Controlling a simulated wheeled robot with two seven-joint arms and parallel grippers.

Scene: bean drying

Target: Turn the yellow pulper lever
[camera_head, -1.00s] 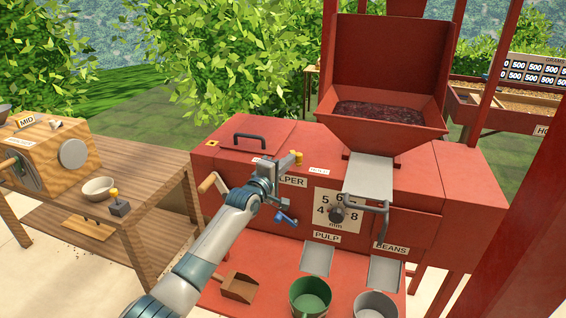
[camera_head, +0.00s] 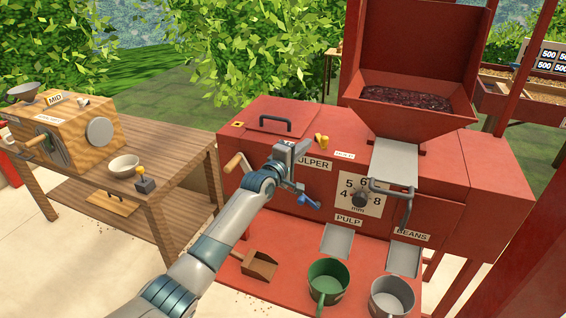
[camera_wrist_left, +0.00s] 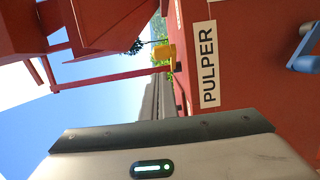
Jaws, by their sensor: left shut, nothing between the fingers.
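My left gripper (camera_head: 298,150) is shut and empty in front of the pulper, just left of the lever. It covers the start of the label. I see a gap between gripper and lever in the head view; their separation in depth is unclear. My right gripper is not in view.
A blue handle (camera_head: 308,201) sits below my left gripper, and a wooden crank handle (camera_head: 233,162) to its left. A dial (camera_head: 360,199) and metal handle (camera_head: 406,205) are at right. A green bucket (camera_head: 328,283) and grey bucket (camera_head: 391,297) stand below.

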